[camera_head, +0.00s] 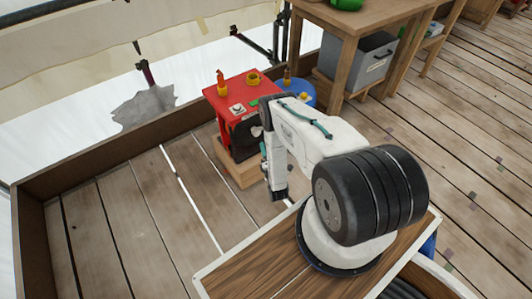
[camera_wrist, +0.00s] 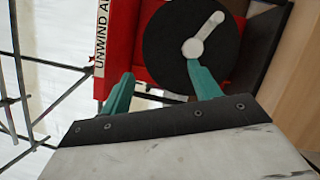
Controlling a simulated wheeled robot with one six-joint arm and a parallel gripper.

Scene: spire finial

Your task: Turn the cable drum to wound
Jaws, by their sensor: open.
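The red box (camera_head: 228,92) stands on a wooden block on the deck, with its dark front partly hidden by my arm. In the wrist view, the red box (camera_wrist: 122,40) carries a black disc (camera_wrist: 165,45) with a pale grey lever (camera_wrist: 203,36) on it. A white label with "UNWIND" (camera_wrist: 101,38) is beside the disc. My gripper (camera_wrist: 160,80) is open, with its two teal fingers apart in front of the disc. The right finger's tip appears close to the lever's hub; I cannot tell if they touch.
Orange and yellow fittings (camera_head: 221,82) rise from the box top. A blue container (camera_head: 300,93) stands just behind it. A wooden bench (camera_head: 352,22) with a grey bin (camera_head: 362,60) is at the back. A low wooden edge (camera_head: 120,148) borders the deck; planks at left are clear.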

